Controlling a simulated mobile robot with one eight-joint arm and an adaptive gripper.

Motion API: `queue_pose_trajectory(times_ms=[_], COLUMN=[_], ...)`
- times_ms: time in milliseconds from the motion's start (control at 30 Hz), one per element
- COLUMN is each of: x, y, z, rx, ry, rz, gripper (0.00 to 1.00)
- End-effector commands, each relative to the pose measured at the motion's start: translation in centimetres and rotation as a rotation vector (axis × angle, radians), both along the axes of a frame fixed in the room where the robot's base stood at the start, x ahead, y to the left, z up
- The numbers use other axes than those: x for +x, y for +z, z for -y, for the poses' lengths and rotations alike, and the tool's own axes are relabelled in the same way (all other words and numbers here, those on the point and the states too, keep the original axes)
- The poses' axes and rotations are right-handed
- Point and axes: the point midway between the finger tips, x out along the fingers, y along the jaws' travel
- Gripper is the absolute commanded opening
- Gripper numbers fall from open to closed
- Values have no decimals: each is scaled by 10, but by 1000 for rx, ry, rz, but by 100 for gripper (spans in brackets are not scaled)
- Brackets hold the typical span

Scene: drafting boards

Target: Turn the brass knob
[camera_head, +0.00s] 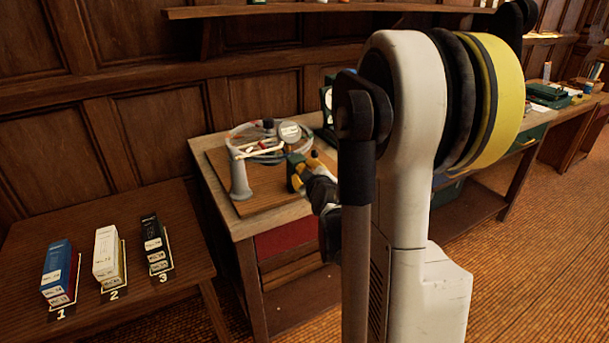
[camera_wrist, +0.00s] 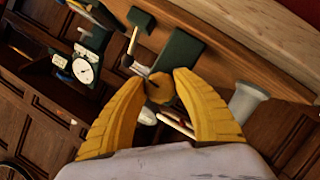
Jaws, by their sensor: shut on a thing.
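The brass knob (camera_wrist: 160,92) shows in the wrist view, between the two yellow fingers of my gripper (camera_wrist: 164,79). The fingers are closed on it from both sides, and their tips cover its sides. A dark green block (camera_wrist: 177,56) lies just behind the knob. In the head view my gripper (camera_head: 303,169) is at the green block on a wooden board (camera_head: 250,205). I cannot make out the knob there; the fingers and my arm hide that spot.
A grey post (camera_head: 240,180) and looped clear tubing (camera_head: 236,137) stand on the board, close to my gripper. The workbench (camera_head: 245,228) adjoins a lower table at left with blue (camera_head: 57,268), white (camera_head: 106,255) and black (camera_head: 151,236) boxes. The wood-panelled wall is behind.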

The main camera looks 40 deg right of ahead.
Motion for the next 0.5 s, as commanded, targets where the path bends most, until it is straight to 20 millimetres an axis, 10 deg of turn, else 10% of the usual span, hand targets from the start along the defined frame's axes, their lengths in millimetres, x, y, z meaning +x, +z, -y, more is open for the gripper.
queue_pose_trajectory(times_ms=[500], x=[0], y=[0], z=[0], rx=[-77], ry=[-1], rz=[-18], gripper=[5])
